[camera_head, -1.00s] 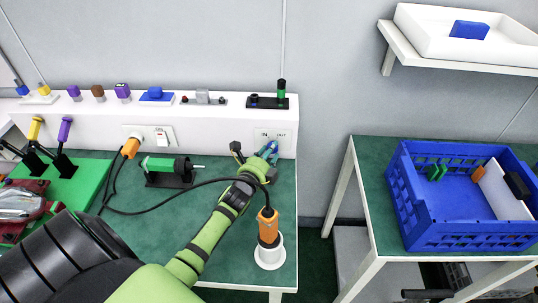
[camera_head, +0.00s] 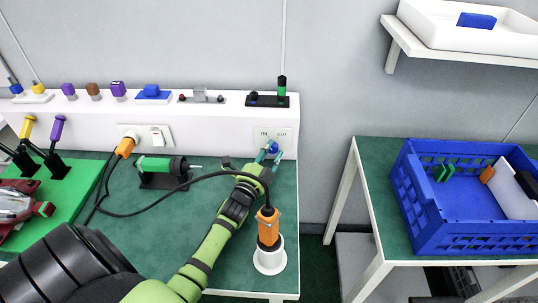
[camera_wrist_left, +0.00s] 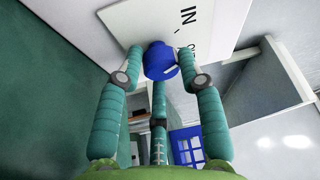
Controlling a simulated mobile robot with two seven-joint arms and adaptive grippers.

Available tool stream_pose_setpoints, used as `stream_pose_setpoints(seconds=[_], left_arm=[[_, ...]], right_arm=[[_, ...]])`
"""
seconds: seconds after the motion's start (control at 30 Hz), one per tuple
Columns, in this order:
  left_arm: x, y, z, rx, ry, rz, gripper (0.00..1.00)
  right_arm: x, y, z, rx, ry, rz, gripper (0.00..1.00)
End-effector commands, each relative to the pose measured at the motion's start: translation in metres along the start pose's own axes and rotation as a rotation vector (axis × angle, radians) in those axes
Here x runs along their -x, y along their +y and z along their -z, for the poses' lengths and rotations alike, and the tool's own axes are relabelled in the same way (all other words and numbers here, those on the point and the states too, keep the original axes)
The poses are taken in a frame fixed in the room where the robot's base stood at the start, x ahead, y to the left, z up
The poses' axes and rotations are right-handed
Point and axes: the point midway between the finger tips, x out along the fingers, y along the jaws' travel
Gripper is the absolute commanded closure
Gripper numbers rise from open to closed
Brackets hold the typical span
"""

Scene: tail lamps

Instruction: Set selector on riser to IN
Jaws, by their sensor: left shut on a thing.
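The selector is a blue round knob (camera_head: 274,146) on a white plate (camera_head: 287,134) on the front of the white riser (camera_head: 215,125). The plate is marked IN on the left and OUT on the right. My left gripper (camera_head: 268,154) is shut on the knob, seen end-on. In the left wrist view the blue knob (camera_wrist_left: 160,60) sits between the teal fingertips (camera_wrist_left: 164,62), and the plate (camera_wrist_left: 215,22) with the letters IN is behind it. The fingers cover part of the knob, and I cannot tell which way it points. My right gripper is not in view.
An orange-handled tool (camera_head: 267,229) stands in a white round holder (camera_head: 270,260) beside my left forearm. Its black cable (camera_head: 140,213) runs across the green bench and passes by my wrist. A green cylinder tool (camera_head: 160,165) lies left. A blue crate (camera_head: 420,225) is on the right table.

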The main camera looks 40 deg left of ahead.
Motion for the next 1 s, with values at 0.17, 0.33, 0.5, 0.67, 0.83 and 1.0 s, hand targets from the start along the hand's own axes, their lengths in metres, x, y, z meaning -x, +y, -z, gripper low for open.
stream_pose_setpoints(seconds=[0.17, 0.33, 0.5, 0.67, 0.83, 1.0], left_arm=[[-0.001, -0.003, 0.007, 0.007, 0.013, 0.011, 0.95], [-0.002, -0.004, 0.007, 0.006, 0.014, 0.013, 0.95], [-0.002, -0.004, 0.006, 0.005, 0.013, 0.012, 0.42], [-0.001, -0.003, 0.004, 0.003, 0.009, 0.008, 0.42], [0.000, -0.002, 0.003, 0.002, 0.006, 0.006, 0.42], [0.014, 0.000, 0.002, 0.002, 0.005, 0.003, 0.42]], right_arm=[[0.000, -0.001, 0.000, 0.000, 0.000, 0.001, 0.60], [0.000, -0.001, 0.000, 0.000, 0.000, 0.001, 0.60], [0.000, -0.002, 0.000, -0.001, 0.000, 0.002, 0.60], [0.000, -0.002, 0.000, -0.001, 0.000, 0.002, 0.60], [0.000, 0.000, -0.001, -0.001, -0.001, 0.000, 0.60], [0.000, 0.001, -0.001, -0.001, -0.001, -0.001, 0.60]])
